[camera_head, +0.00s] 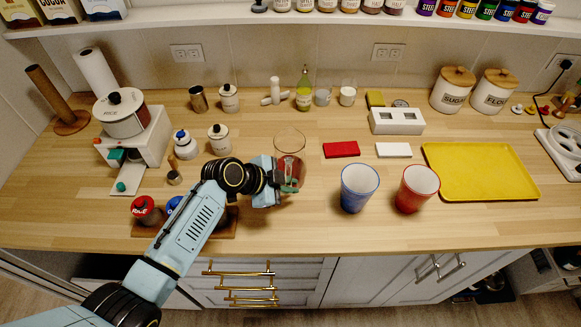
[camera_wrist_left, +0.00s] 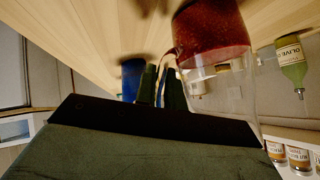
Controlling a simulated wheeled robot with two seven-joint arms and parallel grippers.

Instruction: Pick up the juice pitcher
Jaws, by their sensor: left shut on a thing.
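The juice pitcher (camera_head: 289,144) is clear glass with dark red juice in its lower part. It is near the middle of the counter. My left gripper (camera_head: 284,181) is at its near side, shut on it, and partly hides its lower half. In the left wrist view, which is turned upside down, the pitcher (camera_wrist_left: 208,38) is close up, with its handle side at the left gripper's fingers (camera_wrist_left: 162,86). Whether its base touches the counter is not clear. My right gripper is not in view.
A blue cup (camera_head: 359,187) and a red cup (camera_head: 416,189) stand to the right. A yellow tray (camera_head: 480,171) lies beyond them. Red (camera_head: 341,149) and white (camera_head: 394,150) blocks lie behind the cups. An oil bottle (camera_head: 304,92) and several jars stand toward the wall.

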